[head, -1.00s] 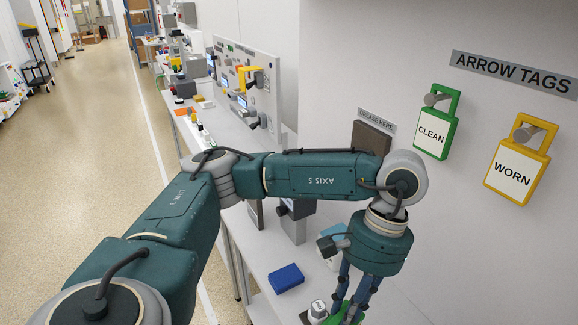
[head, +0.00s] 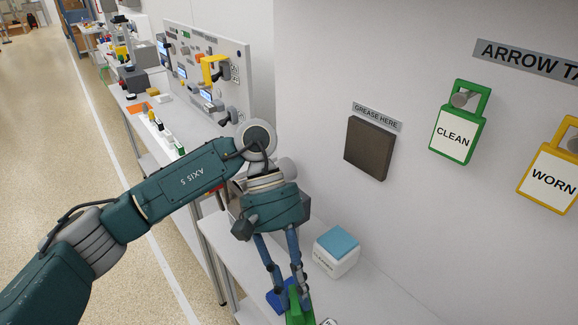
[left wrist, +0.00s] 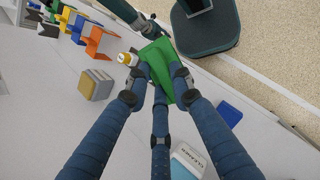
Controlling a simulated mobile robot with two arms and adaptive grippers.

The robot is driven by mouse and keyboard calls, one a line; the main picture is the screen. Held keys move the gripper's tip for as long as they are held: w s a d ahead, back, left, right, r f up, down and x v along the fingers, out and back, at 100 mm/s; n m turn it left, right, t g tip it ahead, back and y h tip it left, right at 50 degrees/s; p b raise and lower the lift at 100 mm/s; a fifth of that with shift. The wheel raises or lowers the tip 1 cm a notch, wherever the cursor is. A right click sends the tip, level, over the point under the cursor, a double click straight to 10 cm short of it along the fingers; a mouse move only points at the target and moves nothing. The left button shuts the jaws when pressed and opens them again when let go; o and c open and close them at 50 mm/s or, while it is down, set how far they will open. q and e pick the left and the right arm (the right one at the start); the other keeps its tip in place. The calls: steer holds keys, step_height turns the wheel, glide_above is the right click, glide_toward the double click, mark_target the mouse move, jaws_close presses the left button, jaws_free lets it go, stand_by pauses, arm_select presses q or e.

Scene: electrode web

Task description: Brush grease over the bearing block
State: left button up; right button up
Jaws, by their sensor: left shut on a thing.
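The bearing block is a dark brown square block (head: 370,148) on the white wall, under a "GREASE HERE" label (head: 377,117). It is fully in view in the head view. My left gripper (head: 292,284) points down over the bench, low and to the left of the block and apart from it. Its fingers are shut on a green object (head: 298,308), which also shows between the fingers in the left wrist view (left wrist: 158,58). I see no bristles, so I cannot tell whether it is the brush.
A white cleaner box with a blue top (head: 337,252) stands on the bench beside my left gripper. A blue block (head: 275,298) lies partly behind the fingers. Green "CLEAN" (head: 458,132) and yellow "WORN" (head: 551,178) tags hang on the wall at right.

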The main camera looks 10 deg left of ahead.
arm_select(q)
steer(key=w+d+r+n+t+h, duration=0.5)
steer(key=w+d+r+n+h, duration=0.3)
steer(key=r+h, duration=0.25)
steer(key=w+a+n+t+h+p, duration=0.25)
steer(key=w+a+n+t, duration=0.65)
steer(key=w+t, duration=0.45)
steer(key=shift+m, duration=0.6)
steer(key=w+d, duration=0.1)
steer(key=w, duration=0.1)
steer(key=w+d, duration=0.2)
steer(key=shift+d+f, duration=0.1)
steer(key=shift+f, duration=0.1)
steer(key=shift+w+d+b, duration=0.6)
steer(key=shift+b, duration=0.3)
